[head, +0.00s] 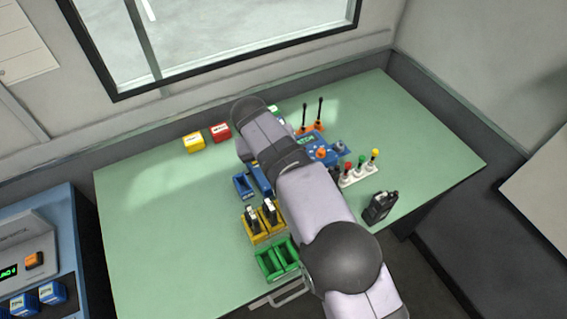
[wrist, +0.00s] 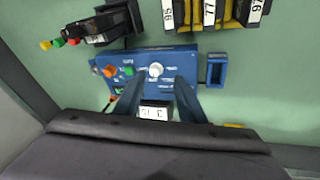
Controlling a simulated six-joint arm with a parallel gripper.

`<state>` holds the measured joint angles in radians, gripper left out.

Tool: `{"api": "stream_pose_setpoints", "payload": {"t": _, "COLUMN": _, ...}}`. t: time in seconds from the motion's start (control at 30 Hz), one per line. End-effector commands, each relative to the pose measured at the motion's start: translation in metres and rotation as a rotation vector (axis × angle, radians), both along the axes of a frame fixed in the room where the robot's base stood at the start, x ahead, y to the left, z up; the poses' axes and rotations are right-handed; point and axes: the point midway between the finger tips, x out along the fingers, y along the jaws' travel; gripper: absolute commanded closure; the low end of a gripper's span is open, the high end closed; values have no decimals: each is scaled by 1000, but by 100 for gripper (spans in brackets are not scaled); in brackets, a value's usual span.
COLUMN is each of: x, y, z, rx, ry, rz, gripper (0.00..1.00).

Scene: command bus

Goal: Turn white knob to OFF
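The white knob (wrist: 156,70) sits on the blue control panel (wrist: 180,56) in the wrist view, to the right of a green knob (wrist: 129,71) and an orange knob (wrist: 109,71). Small print surrounds it, too blurred to read, so I cannot tell its setting. My gripper (wrist: 157,82) is open, its two fingers apart on either side of the knob's line and just short of it in the picture. I cannot tell the height gap. In the head view the panel (head: 318,145) shows partly; my arm hides the white knob and my gripper.
A white-labelled block (wrist: 155,112) shows between my fingers. An empty blue tray (wrist: 217,70) lies right of the panel. In the head view, coloured levers (head: 360,169), a black radio (head: 380,207), yellow holders (head: 262,222) and green trays (head: 278,259) stand nearby. The table's left is clear.

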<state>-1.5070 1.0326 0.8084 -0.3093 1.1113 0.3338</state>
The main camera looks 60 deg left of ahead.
Motion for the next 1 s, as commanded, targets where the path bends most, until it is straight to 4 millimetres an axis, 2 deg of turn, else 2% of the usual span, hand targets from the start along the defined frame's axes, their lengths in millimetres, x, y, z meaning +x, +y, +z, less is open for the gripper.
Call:
{"api": "stream_pose_setpoints", "payload": {"t": 0.2, "x": 9, "y": 6, "z": 4, "rx": 147, "ry": 39, "rz": -375, "gripper": 64}}
{"api": "stream_pose_setpoints", "payload": {"t": 0.4, "x": 9, "y": 7, "z": 4, "rx": 221, "ry": 87, "rz": -588, "gripper": 64}}
{"api": "stream_pose_setpoints", "payload": {"t": 0.77, "x": 10, "y": 8, "z": 2, "rx": 241, "ry": 102, "rz": -655, "gripper": 64}}
{"api": "stream_pose_setpoints", "payload": {"t": 1.0, "x": 17, "y": 12, "z": -18, "rx": 239, "ry": 102, "rz": -655, "gripper": 64}}
